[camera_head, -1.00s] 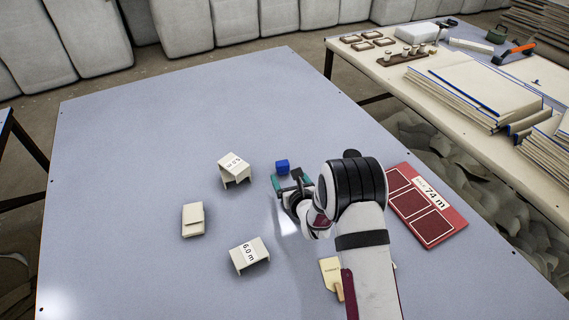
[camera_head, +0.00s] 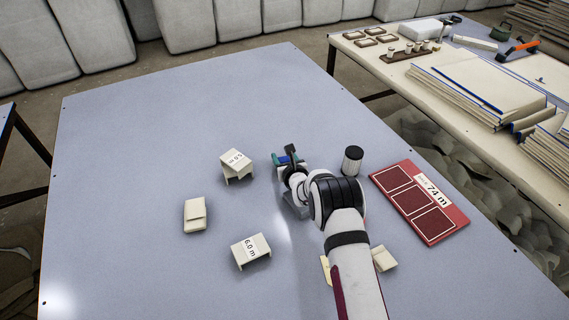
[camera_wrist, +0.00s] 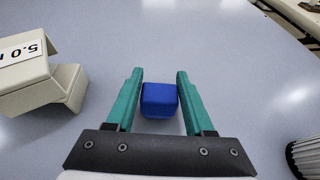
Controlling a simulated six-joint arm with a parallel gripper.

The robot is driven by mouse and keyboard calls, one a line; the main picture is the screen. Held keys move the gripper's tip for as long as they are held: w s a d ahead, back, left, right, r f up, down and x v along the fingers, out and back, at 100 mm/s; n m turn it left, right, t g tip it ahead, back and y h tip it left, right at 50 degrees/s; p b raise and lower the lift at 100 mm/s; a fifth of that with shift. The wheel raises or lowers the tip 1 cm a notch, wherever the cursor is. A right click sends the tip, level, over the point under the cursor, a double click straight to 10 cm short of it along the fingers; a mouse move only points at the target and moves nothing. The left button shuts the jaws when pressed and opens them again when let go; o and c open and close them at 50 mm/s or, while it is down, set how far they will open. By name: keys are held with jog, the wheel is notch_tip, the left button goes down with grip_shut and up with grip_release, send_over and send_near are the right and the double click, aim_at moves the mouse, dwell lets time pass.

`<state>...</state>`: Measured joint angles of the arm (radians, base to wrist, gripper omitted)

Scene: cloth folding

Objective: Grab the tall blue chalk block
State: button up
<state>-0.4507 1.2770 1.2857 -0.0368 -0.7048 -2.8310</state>
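The blue chalk block (camera_wrist: 159,100) sits between my gripper's two teal fingers in the wrist view. Narrow gaps show beside it, and the fingers are apart and roughly parallel. My gripper (camera_wrist: 159,73) is open around the block. In the head view, my gripper (camera_head: 288,157) is over the middle of the table and mostly hides the block; only a little blue shows. The block's full height is hard to judge from these views.
A cream block marked 5.0 (camera_head: 236,164) stands left of my gripper; its side also shows in the wrist view (camera_wrist: 40,78). Nearby are a 6.0 m block (camera_head: 251,251), a plain cream block (camera_head: 194,215) and a red board (camera_head: 444,222).

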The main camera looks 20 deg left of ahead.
grip_shut()
